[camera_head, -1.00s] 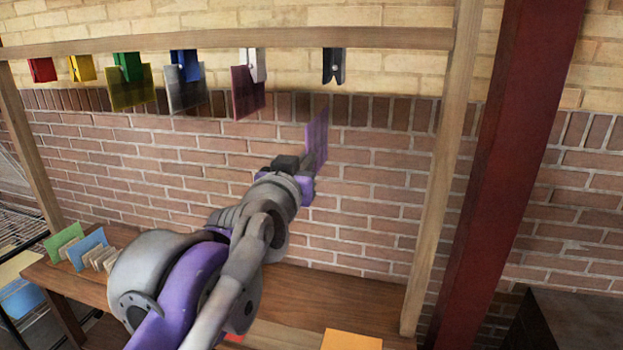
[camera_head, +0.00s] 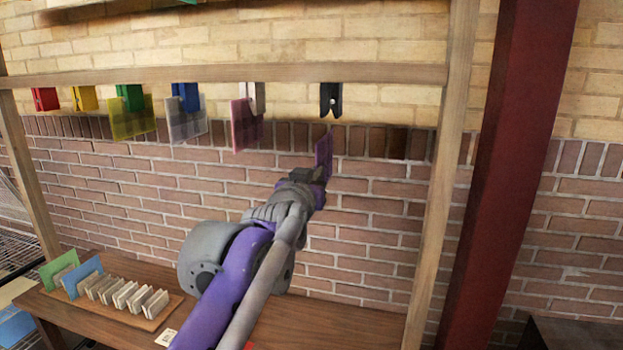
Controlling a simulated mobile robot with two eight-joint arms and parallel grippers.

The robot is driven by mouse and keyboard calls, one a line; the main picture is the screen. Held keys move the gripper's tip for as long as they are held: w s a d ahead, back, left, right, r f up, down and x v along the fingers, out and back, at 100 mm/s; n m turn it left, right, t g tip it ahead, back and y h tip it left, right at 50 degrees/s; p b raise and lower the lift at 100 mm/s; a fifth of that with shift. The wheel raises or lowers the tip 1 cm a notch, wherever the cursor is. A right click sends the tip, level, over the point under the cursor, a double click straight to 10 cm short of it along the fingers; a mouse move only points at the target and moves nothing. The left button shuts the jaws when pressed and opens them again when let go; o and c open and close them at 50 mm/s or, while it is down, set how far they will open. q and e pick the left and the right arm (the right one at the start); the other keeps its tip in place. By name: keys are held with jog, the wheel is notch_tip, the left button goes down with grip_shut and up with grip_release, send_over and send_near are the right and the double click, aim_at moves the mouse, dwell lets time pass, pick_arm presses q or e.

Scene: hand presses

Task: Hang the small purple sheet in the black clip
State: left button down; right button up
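The black clip (camera_head: 331,99) hangs under the wooden rail, the rightmost of the clips, with nothing in it. The small purple sheet (camera_head: 324,155) stands upright at the end of my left arm, seen nearly edge-on. Its top lies just below the black clip in the picture; I cannot tell the gap in depth. My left gripper (camera_head: 318,180) is shut on the lower part of the sheet; its fingers are mostly hidden by the wrist. My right gripper is not in view.
A wooden rail (camera_head: 220,74) holds the clips, with red (camera_head: 45,99), yellow (camera_head: 84,98), green (camera_head: 130,97), blue (camera_head: 185,97) and white (camera_head: 258,97) ones left of the black clip. Several hold sheets. A wooden post (camera_head: 440,200) stands right. Small sheets stand in a rack (camera_head: 150,322) on the table (camera_head: 330,325).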

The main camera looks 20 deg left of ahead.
aim_at(319, 153)
pick_arm(q)
jog(key=w, duration=0.3)
jog(key=shift+w+r, duration=0.2)
jog(key=shift+w, duration=0.1)
jog(key=shift+s+r+p, duration=0.1)
jog(key=shift+r+p, duration=0.7)
jog(key=shift+r, duration=0.55)
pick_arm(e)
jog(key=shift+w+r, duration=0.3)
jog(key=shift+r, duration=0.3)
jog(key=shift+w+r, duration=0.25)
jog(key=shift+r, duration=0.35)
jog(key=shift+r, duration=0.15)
pick_arm(q)
jog(key=shift+r, duration=0.2)
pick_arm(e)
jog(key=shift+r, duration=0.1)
pick_arm(q)
jog(key=shift+r+p, duration=0.7)
jog(key=shift+r, duration=1.35)
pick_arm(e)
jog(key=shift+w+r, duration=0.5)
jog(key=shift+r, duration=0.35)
pick_arm(q)
jog(key=c, duration=0.8)
grip_release()
